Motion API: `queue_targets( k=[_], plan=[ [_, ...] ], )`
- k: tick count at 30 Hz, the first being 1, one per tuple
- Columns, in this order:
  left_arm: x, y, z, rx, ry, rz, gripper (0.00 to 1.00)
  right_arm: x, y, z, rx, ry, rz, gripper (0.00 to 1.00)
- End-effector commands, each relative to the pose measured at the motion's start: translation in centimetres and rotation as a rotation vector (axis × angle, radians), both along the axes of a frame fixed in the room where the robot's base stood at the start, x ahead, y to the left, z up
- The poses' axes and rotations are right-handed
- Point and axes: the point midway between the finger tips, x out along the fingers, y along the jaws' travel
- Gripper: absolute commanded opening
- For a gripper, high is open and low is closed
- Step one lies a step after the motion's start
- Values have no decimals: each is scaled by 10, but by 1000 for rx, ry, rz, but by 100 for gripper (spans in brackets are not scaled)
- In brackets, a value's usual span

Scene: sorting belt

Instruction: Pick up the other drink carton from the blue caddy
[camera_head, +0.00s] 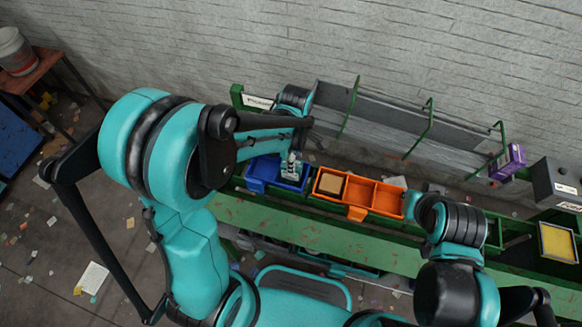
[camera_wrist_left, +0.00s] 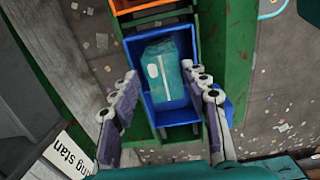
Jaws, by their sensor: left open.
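The blue caddy (camera_head: 257,173) stands on the green frame, left of an orange bin. In the left wrist view the caddy (camera_wrist_left: 176,118) holds one teal carton (camera_wrist_left: 174,85) with a white mark, lying within its walls. My left gripper (camera_head: 291,165) is over the caddy in the head view. Whether the fingers touch the caddy cannot be told.
A purple carton (camera_head: 508,160) stands at the far right, near a yellow-filled tray (camera_head: 557,242). Green posts and a grey panel (camera_head: 385,115) rise behind the row.

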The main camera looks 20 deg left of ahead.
Motion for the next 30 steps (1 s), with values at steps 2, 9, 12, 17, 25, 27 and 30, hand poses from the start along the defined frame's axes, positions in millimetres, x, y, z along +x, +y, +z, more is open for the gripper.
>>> queue_targets(
  k=[2,9,12,17,25,27,30],
  plan=[
    [0,0,-11,0,1,1,46,0,0,-5,0,0,0,0],
    [-1,4,-34,0,0,0,46,0,0,-15,0,0,0,0],
    [-3,8,-50,0,-1,1,46,0,0,-23,0,0,0,0],
    [-3,8,-72,0,-1,-1,46,0,0,-32,0,0,0,0],
    [-3,8,-73,0,-1,-1,38,0,0,-31,0,0,0,0],
    [-3,8,-73,0,-1,-2,23,0,0,-31,0,0,0,0],
    [-3,8,-73,0,-1,-2,23,0,0,-31,0,0,0,0]
  ],
)
